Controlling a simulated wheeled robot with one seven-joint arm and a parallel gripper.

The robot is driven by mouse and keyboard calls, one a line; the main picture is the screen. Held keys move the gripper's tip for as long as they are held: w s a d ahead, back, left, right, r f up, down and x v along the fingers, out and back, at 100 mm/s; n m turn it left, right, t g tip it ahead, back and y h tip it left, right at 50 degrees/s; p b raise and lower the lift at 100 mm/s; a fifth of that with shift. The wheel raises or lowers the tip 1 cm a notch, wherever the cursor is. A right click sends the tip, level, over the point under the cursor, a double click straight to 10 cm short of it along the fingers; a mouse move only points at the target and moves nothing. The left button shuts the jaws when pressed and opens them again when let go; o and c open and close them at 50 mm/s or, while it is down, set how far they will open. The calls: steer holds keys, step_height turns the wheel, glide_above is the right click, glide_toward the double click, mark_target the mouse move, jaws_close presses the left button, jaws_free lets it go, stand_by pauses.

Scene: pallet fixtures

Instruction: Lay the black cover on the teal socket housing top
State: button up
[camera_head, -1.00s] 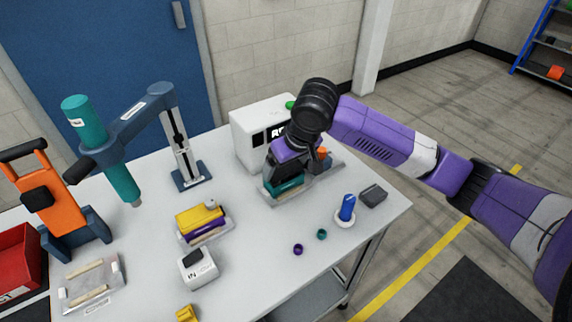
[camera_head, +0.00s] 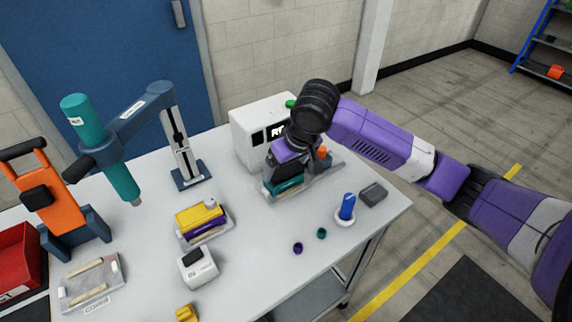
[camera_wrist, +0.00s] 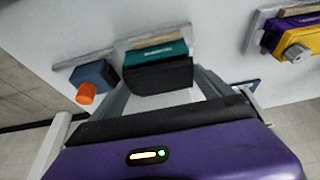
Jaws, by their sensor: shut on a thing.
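The teal socket housing (camera_head: 286,187) sits in a pale fixture on the table, and its side shows below my gripper. In the wrist view the teal housing (camera_wrist: 154,52) shows just beyond the black cover (camera_wrist: 158,78). My gripper (camera_wrist: 164,88) is shut on the black cover, with one finger on either side of it. The cover is over or against the housing. I cannot tell whether it rests fully on the top. In the head view my gripper (camera_head: 284,170) points down over the housing and largely hides the cover.
A blue block with an orange knob (camera_wrist: 86,94) stands close beside the housing. A yellow and purple unit (camera_head: 203,222) sits in another fixture to the left. A white box (camera_head: 250,140) stands behind. A blue peg (camera_head: 347,207) and a grey block (camera_head: 373,194) are to the right.

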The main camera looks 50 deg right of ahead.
steer(key=shift+f+b, duration=0.3)
steer(key=shift+f, duration=0.2)
steer(key=o, duration=1.1)
steer(key=shift+r, duration=0.1)
steer(key=v, duration=0.7)
steer(key=shift+s+r, duration=0.2)
steer(key=shift+r, duration=0.1)
steer(key=shift+w+a, duration=0.1)
